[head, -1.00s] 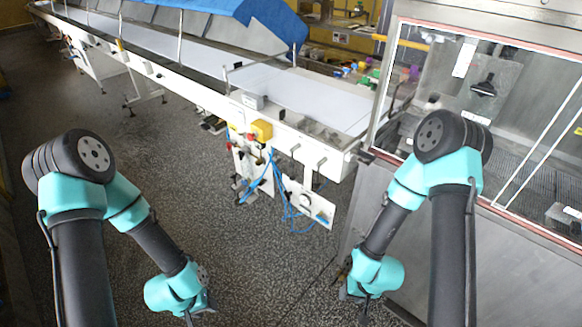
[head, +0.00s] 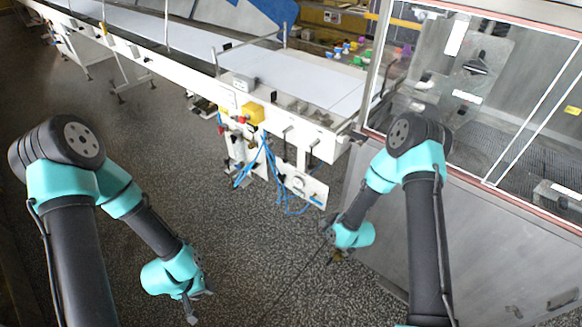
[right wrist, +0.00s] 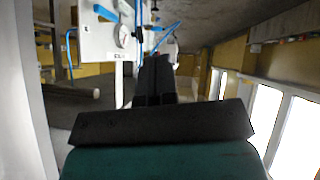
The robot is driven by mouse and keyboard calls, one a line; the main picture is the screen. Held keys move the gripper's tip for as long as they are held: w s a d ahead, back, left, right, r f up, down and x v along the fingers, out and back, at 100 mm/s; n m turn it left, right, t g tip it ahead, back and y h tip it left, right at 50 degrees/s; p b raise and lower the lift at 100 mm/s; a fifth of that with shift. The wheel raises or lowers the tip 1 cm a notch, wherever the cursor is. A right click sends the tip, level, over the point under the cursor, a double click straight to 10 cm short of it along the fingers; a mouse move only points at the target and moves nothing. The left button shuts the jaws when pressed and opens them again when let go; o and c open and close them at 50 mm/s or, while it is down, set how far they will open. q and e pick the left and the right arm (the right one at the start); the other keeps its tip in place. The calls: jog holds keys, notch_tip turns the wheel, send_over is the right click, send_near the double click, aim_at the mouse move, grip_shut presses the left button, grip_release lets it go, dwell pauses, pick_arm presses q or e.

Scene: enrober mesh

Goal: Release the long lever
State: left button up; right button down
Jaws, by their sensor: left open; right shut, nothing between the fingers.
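I cannot make out for certain which part is the long lever. Small dark-tipped handles (head: 287,132) stick out from the near side of the white conveyor end, above a white panel with a gauge (head: 299,183) and blue hoses. My right gripper (head: 337,256) is small and partly hidden behind its wrist, low and in front of the grey cabinet, apart from the panel. In the right wrist view its dark fingers (right wrist: 157,78) are together and empty, below the gauge panel (right wrist: 108,33). My left gripper (head: 194,306) is open and empty over the floor at lower left.
The long white conveyor (head: 190,45) runs from upper left to the middle. A windowed metal cabinet (head: 440,235) closes off the right side. The speckled floor (head: 150,140) between is open.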

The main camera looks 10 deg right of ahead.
jog(key=w+a+r+n+t+y, duration=0.1)
jog(key=w+r+n+t+y, duration=0.1)
jog(key=w+n+t, duration=0.2)
jog(key=w+a+r+n+t+y, duration=0.2)
jog(key=w+n+t+y, duration=0.1)
jog(key=w+n, duration=0.7)
jog(key=shift+r+n+t+y, duration=0.2)
jog(key=shift+n+t+y, duration=0.15)
jog(key=shift+t, duration=0.45)
jog(key=shift+w, duration=0.15)
jog(key=x, duration=1.4)
jog(key=shift+d+f, duration=0.1)
jog(key=shift+f, duration=0.05)
